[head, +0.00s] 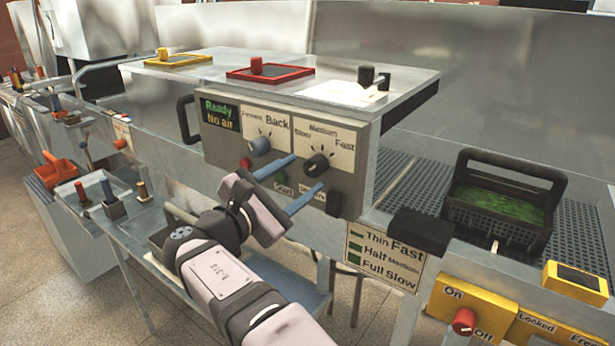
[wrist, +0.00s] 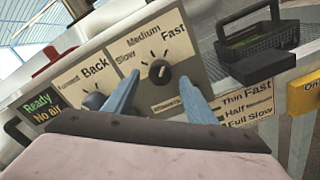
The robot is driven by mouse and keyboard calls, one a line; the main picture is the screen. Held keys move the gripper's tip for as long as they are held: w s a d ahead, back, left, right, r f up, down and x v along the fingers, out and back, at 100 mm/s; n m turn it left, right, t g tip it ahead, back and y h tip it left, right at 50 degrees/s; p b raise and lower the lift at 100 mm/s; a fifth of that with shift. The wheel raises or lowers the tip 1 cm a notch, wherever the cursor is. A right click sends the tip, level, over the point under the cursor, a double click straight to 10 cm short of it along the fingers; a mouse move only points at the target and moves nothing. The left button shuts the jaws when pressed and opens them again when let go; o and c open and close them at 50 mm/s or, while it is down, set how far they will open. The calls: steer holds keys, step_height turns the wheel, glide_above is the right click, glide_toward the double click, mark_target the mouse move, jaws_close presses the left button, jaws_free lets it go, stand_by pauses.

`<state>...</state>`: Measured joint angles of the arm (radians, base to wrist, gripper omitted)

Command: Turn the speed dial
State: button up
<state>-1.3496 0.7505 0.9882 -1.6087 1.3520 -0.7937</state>
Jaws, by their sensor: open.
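The speed dial (head: 316,164) is a round black knob on the front panel, under a label reading Slow, Medium, Fast. It also shows in the wrist view (wrist: 158,72). Its exact setting is too small to read surely. My gripper (head: 308,171) is open, with its two blue fingers pointing at the panel. In the wrist view the fingers (wrist: 161,77) stand on either side of the dial, left and right of it. A gap shows between each finger and the knob. I cannot tell how far the tips are from the panel.
A grey-blue direction dial (head: 259,147) labelled Back sits left of the speed dial. A green display (head: 220,114) reads Ready, No air. A green Start button (head: 281,182) and a red button (head: 245,163) are below. A black-handled basket (head: 500,205) stands at right.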

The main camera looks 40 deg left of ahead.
steer(key=shift+s, duration=1.35)
